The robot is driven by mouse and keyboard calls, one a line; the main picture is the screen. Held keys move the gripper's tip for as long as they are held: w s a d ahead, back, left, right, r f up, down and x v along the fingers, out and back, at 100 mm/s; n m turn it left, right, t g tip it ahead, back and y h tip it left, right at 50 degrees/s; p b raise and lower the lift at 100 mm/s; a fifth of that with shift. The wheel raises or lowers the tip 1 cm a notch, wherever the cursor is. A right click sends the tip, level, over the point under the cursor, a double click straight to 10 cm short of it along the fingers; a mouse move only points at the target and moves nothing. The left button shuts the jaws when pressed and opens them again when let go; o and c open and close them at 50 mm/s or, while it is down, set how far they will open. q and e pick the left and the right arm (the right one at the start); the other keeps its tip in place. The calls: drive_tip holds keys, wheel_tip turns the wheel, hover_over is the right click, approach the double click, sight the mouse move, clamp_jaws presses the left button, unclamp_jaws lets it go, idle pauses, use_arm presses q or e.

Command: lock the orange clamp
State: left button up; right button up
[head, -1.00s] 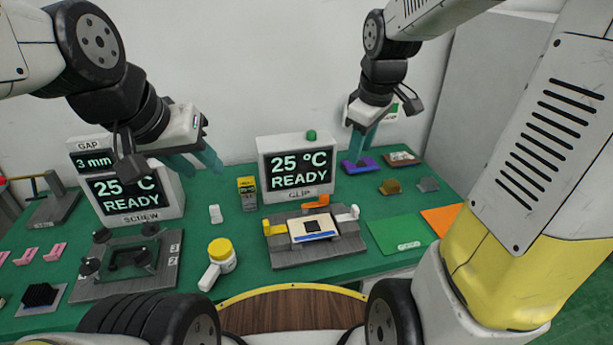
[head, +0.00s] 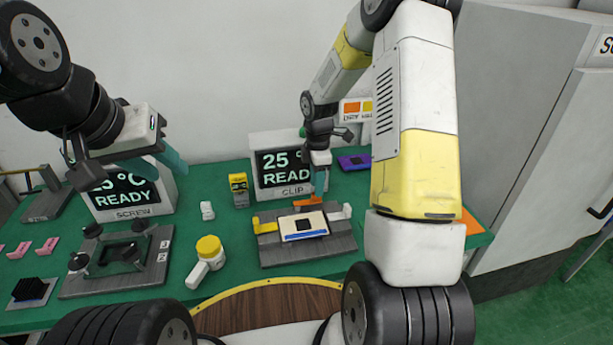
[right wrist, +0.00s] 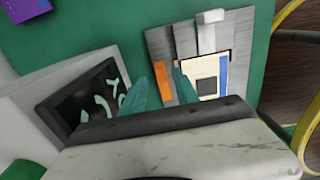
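The orange clamp (head: 307,202) is at the back edge of the grey clip fixture (head: 335,247). A pale board (head: 293,224) with a dark square and blue strip lies in the fixture. My right gripper (head: 319,192) points down just above and behind the orange clamp. In the right wrist view, its two teal fingers (right wrist: 168,76) are apart, with the orange clamp (right wrist: 162,83) showing between and just beyond the tips. I cannot tell whether they touch it. My left gripper (head: 155,170) is open and empty, raised in front of the screw display.
A yellow clamp (head: 265,226) and a white clamp (head: 341,212) flank the board. The clip display (head: 278,165) stands close behind my right gripper.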

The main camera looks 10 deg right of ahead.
drive_tip(key=shift+f, duration=1.5)
clamp_jaws()
